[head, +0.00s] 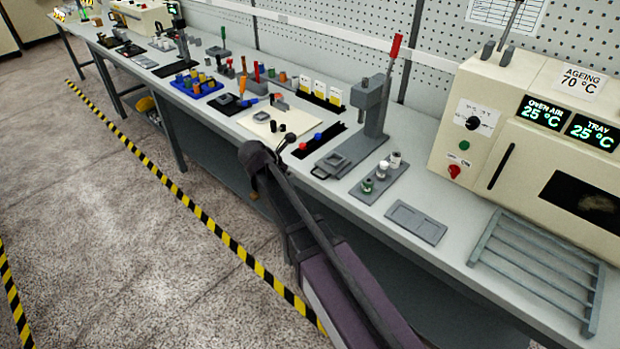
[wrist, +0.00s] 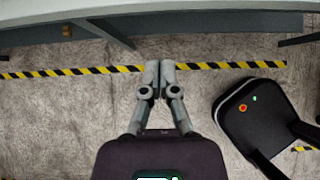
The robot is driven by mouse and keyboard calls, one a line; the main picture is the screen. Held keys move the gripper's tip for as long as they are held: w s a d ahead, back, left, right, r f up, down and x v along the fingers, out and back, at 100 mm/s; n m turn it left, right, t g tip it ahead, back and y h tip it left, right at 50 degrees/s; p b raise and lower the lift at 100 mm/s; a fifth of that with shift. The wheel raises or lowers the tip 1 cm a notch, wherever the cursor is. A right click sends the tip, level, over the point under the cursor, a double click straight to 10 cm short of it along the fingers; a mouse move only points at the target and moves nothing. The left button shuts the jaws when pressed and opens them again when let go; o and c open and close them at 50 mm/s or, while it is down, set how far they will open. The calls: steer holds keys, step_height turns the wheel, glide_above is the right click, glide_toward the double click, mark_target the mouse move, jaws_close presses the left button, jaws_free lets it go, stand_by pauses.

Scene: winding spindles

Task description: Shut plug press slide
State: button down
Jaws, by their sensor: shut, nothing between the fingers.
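The plug press (head: 370,105) stands on the bench right of the middle in the head view, a grey column with a red-handled lever raised. My gripper (wrist: 158,66) is shut and empty in the wrist view, over the floor just off the bench's front edge. In the head view my arm reaches up left of the slide, and the fingers cannot be made out.
A grey block with small vials (head: 380,177) sits right of the slide, then a shallow grey tray (head: 415,222), a wire rack (head: 535,265) and a cream ageing oven (head: 540,130). A cream board (head: 262,118) with small parts lies left of the press. Floor before the bench is open.

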steer(key=shift+f, duration=0.1)
stand_by(0.3)
steer(key=shift+w+d+r+b+x, duration=0.3)
steer(key=shift+b+x, duration=1.1)
steer(key=shift+x, duration=0.75)
steer(key=shift+w+d+r+b+x, duration=0.15)
steer(key=shift+w+r+b+x, duration=0.15)
steer(key=shift+b+x, duration=1.5)
steer(key=shift+w+d+r+b+x, duration=0.25)
steer(key=shift+b+x, duration=0.8)
steer(key=shift+x, duration=1.5)
steer(key=shift+s, duration=0.1)
steer(key=shift+a, duration=0.1)
